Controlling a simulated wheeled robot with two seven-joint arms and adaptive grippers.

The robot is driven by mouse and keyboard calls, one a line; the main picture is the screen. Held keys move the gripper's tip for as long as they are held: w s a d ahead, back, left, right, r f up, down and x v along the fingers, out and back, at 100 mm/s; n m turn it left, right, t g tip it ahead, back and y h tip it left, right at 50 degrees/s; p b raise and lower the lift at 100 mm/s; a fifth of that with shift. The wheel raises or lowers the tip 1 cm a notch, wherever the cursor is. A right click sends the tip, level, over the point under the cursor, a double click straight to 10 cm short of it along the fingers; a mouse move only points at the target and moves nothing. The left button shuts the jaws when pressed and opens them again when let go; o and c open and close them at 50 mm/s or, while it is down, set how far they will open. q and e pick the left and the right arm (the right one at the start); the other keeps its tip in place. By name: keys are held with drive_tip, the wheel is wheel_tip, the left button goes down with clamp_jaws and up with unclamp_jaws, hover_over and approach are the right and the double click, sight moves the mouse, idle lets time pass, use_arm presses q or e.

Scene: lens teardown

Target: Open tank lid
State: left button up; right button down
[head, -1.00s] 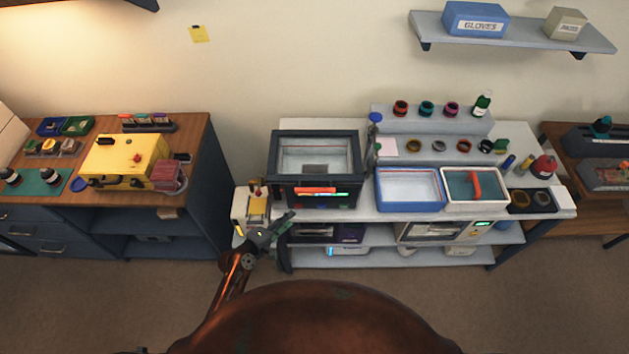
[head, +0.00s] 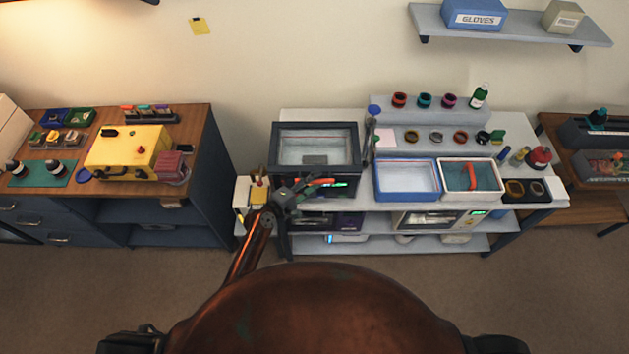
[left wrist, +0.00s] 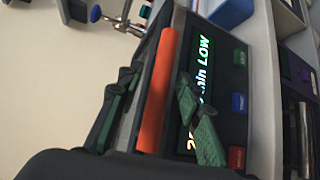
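The tank (head: 268,160) is a dark box with a clear lid (head: 315,148) in a dark frame, lying closed on top. An orange bar handle (head: 322,182) runs along its front edge. It also shows in the left wrist view as an orange bar handle (left wrist: 158,90) beside the lit display panel (left wrist: 201,70). My left gripper (head: 302,190) is at the left part of the tank front. In the left wrist view its green-padded fingers (left wrist: 156,78) are apart, one on each side of the handle; contact cannot be told. My right gripper is out of view.
A blue-rimmed basin (head: 408,198) and a white tray (head: 497,189) with an orange-handled item stand right of the tank. A small stand (head: 257,190) with tools is close left of my arm. A wooden desk with a yellow case (head: 128,152) is farther left.

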use_arm(q)
drive_tip(key=shift+c, duration=0.6)
clamp_jaws()
